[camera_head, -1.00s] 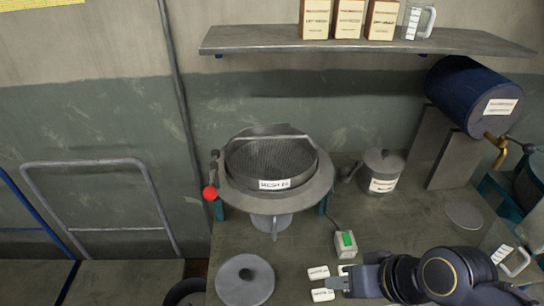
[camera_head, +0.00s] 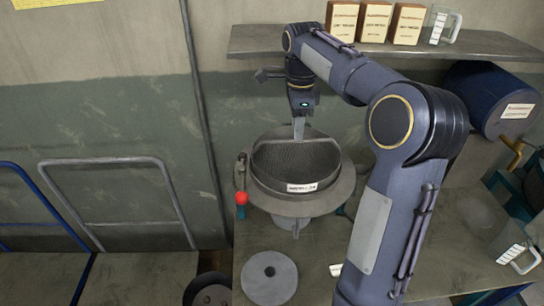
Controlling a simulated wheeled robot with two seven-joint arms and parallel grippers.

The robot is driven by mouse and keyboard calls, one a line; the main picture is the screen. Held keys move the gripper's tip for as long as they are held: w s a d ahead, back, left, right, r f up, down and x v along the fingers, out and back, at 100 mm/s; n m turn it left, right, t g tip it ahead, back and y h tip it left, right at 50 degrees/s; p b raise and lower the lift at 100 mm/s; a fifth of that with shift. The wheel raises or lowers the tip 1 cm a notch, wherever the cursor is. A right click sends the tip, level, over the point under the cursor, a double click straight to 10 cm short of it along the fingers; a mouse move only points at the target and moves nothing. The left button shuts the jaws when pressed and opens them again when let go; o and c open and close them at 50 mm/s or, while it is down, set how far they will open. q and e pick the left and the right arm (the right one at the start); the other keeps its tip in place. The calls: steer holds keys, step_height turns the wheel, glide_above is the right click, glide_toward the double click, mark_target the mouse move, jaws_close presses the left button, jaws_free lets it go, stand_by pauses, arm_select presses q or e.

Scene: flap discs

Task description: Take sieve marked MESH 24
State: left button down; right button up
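The round grey sieve (camera_head: 297,165), with a mesh floor and a white label (camera_head: 302,188) on its front wall, sits in a wide grey ring holder (camera_head: 262,198) on the bench. The label seems to read MESH 24, but the print is blurred. My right gripper (camera_head: 299,130) points down at the back part of the sieve, by its handle bar. Its fingers line up in this view, so I cannot tell their gap or whether they touch the bar. My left gripper is not in view.
A grey disc with a hole (camera_head: 268,278) lies in front. The shelf (camera_head: 270,42) with boxes (camera_head: 375,22) is above, close to my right arm. A blue drum (camera_head: 485,95) and glass jug (camera_head: 515,250) are right.

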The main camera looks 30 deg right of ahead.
steer(key=p, duration=0.2)
glide_above(295, 165)
step_height(295, 165, down, 8)
steer(key=shift+d+r, duration=0.1)
steer(key=shift+r, duration=0.05)
steer(key=shift+c, duration=0.4)
